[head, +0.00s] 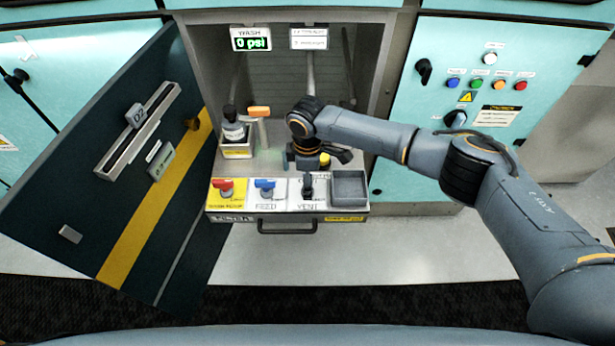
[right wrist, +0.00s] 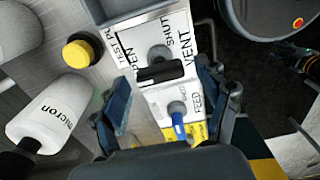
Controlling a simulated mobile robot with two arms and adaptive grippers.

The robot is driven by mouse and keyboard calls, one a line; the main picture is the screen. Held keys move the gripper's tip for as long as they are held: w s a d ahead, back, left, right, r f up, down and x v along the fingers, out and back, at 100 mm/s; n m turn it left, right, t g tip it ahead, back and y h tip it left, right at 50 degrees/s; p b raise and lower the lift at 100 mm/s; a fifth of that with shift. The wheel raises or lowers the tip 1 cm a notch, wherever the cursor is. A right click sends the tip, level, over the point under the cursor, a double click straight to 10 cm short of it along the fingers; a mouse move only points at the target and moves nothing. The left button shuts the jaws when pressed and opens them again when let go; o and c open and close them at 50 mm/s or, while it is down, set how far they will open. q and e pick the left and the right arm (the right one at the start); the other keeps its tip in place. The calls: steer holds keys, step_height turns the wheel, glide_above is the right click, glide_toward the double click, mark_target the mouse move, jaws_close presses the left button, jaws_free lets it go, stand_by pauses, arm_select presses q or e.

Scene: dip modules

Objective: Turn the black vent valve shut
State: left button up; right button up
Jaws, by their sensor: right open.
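The black vent valve handle (head: 307,186) sits on the white VENT plate of the pulled-out drawer, between the blue FEED valve and a grey tray. In the right wrist view the black handle (right wrist: 160,72) lies crosswise, in line with the OPEN label and turned away from SHUT. My right gripper (head: 318,158) is just behind and above the vent valve in the head view. In the right wrist view its fingers (right wrist: 162,88) are spread, with the handle between and slightly beyond the tips. I cannot see contact. My left gripper is in neither view.
The blue FEED valve (head: 265,187) and a red-handled valve (head: 226,187) stand to the left. A small grey tray (head: 349,186) is on the right. A white micron-labelled container (right wrist: 45,110) and yellow cap (right wrist: 78,53) are close by. The dark door (head: 110,220) hangs open at left.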

steer(key=shift+f, duration=0.1)
steer(key=c, duration=1.2)
steer(key=shift+o, duration=0.2)
steer(key=m+p, duration=0.3)
steer(key=shift+s+r, duration=0.1)
steer(key=shift+r, duration=0.1)
steer(key=m+p, duration=0.4)
steer(key=m, duration=0.1)
steer(key=shift+m, duration=0.4)
steer(key=m+p, duration=0.2)
steer(key=m, duration=0.2)
steer(key=shift+m, duration=0.3)
steer(key=shift+f+m+p, duration=0.15)
steer(key=shift+m+p, duration=0.9)
steer(key=shift+m, duration=1.15)
